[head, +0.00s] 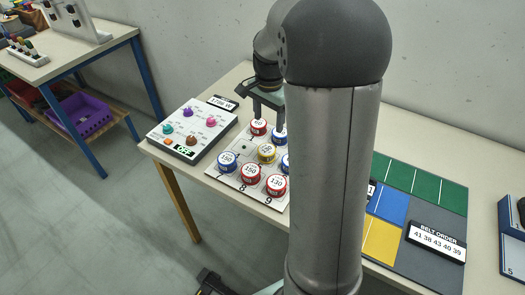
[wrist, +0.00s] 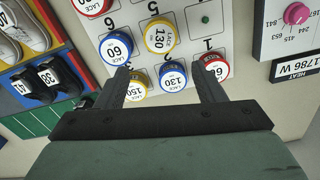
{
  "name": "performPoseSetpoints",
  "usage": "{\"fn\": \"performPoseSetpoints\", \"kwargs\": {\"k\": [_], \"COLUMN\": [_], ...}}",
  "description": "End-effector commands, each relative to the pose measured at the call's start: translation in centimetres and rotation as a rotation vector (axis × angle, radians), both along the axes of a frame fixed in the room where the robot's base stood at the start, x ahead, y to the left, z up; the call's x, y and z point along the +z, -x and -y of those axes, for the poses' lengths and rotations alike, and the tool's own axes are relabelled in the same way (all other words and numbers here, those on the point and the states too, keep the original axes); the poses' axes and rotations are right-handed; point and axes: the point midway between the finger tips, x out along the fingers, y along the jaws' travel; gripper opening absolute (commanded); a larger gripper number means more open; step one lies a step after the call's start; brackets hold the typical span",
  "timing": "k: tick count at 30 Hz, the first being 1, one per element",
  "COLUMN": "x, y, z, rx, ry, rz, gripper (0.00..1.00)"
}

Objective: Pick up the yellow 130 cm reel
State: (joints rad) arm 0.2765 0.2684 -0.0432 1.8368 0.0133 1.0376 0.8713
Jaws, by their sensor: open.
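The yellow 130 reel (head: 266,153) sits near the middle of the white numbered board (head: 217,171). It also shows in the wrist view (wrist: 160,37), in the upper middle, beyond my fingertips. My gripper (head: 268,112) is open and empty, pointing down at the board's far side in the head view. In the wrist view my gripper's two fingers (wrist: 163,70) stand apart, with a blue 130 reel (wrist: 172,75) and a yellow 150 reel (wrist: 136,86) seen between them. The yellow 130 reel is apart from both fingers. My arm hides the board's right part in the head view.
A red 60 reel (wrist: 217,67) and a blue 60 reel (wrist: 115,48) lie near the fingertips. Blue 150 (head: 228,162), red 150 (head: 250,173) and red 130 (head: 276,184) reels fill the board's near side. A knob panel (head: 190,130) stands left of the board.

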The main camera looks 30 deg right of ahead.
Motion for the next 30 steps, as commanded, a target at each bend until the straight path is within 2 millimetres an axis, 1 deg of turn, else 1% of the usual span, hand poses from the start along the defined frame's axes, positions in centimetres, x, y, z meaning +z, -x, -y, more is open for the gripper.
{"fn": "performPoseSetpoints", "kwargs": {"k": [1,3,6,9,12,17,25,27,30], "x": [-1.2,-2.7,-4.8,-6.4,-7.3,-8.2,-12.0,-12.6,-12.9], "y": [0.1,0.1,0.1,0.1,0.1,0.1,0.2,0.2,0.2], "z": [0.0,0.0,0.0,-0.1,-0.1,-0.2,-0.6,-0.6,-0.6], "rx": [0.0,0.0,0.001,0.002,0.002,0.003,0.002,0.002,0.003], "ry": [-0.002,-0.001,-0.001,0.0,0.0,-0.001,-0.001,-0.001,0.0], "rz": [-0.006,-0.005,-0.005,-0.002,-0.001,-0.001,-0.002,0.0,0.001], "gripper": [0.63,0.63,0.63,0.63,0.63,0.63,0.63,0.63,0.63]}}
